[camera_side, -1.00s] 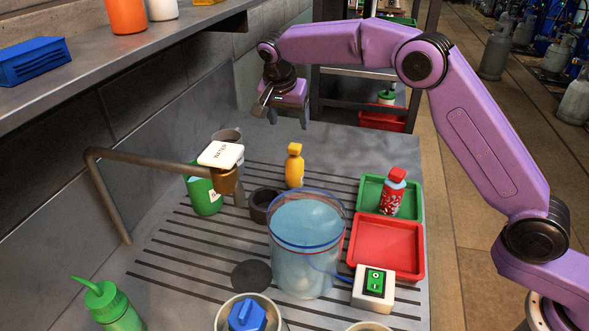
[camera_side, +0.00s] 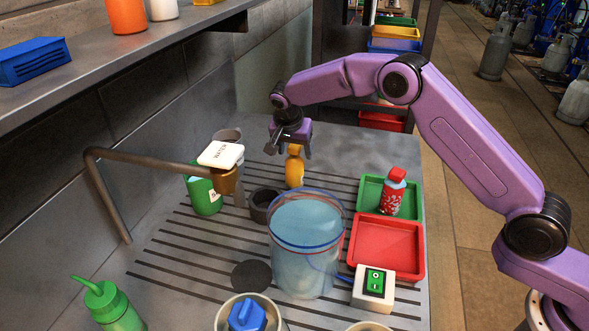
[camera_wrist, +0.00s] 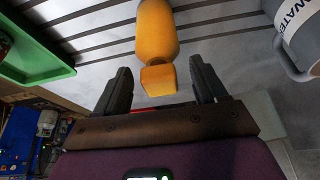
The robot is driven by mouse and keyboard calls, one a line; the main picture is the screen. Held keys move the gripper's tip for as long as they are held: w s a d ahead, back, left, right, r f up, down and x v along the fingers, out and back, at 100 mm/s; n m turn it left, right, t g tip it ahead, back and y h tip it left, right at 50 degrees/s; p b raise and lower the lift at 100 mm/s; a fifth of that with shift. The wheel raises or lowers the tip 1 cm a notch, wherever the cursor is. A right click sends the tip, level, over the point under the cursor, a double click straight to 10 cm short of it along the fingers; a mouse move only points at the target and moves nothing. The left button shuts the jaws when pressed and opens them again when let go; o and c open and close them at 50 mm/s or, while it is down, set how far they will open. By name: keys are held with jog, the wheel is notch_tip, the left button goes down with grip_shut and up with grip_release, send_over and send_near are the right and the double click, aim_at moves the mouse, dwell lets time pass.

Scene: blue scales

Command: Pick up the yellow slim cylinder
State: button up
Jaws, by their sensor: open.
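The yellow slim cylinder (camera_side: 294,172) looks like a small yellow bottle with a narrower cap. It stands upright on the slotted grey surface behind the clear water container. My gripper (camera_side: 289,151) is open at the bottle's top in the side view, and partly hides the cap. In the wrist view the yellow bottle (camera_wrist: 157,35) lies ahead, its cap end near the gap between the open fingers (camera_wrist: 160,72). Nothing is held. I cannot tell whether a finger touches the cap.
A clear water container (camera_side: 305,255) stands in front of the bottle. A dark ring (camera_side: 259,208) and green can (camera_side: 207,197) are left, beside a metal tap (camera_side: 150,168). A green tray (camera_side: 370,190) with a red bottle (camera_side: 392,193) and a red tray (camera_side: 412,250) are right.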

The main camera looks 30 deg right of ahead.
grip_shut()
dwell(0.4)
